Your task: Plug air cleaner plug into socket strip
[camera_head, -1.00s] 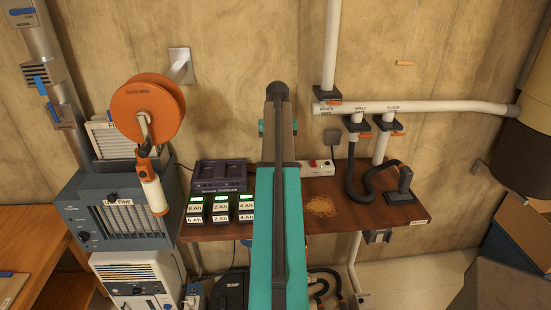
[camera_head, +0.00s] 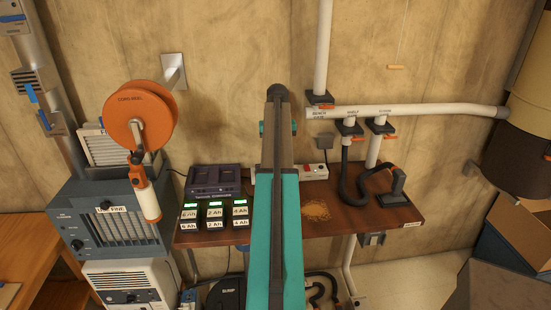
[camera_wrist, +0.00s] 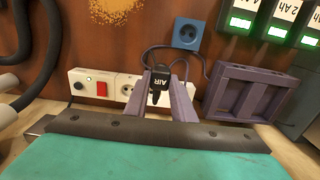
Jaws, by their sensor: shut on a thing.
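My gripper (camera_wrist: 165,97) is shut on a black plug (camera_wrist: 158,79) marked AIR, held between its two purple-grey fingers. A thin dark cord loops beside the plug. The white socket strip (camera_wrist: 84,80) lies behind the fingers in the wrist view, with a red switch and round sockets. The fingers and plug cover part of it, so I cannot tell whether the plug touches a socket. In the head view my arm hides the gripper and plug; the strip's right end (camera_head: 315,171) shows beside the arm. A grey-blue boxed unit (camera_head: 68,213) with a grille stands at left; its label is only partly readable.
A purple-grey charger (camera_wrist: 250,92) stands close to the fingers in the wrist view, with several lit battery packs (camera_head: 215,213) beside it. A blue square piece with a round face (camera_wrist: 188,33) lies on the brown shelf. A black hose (camera_head: 346,185) curves at right.

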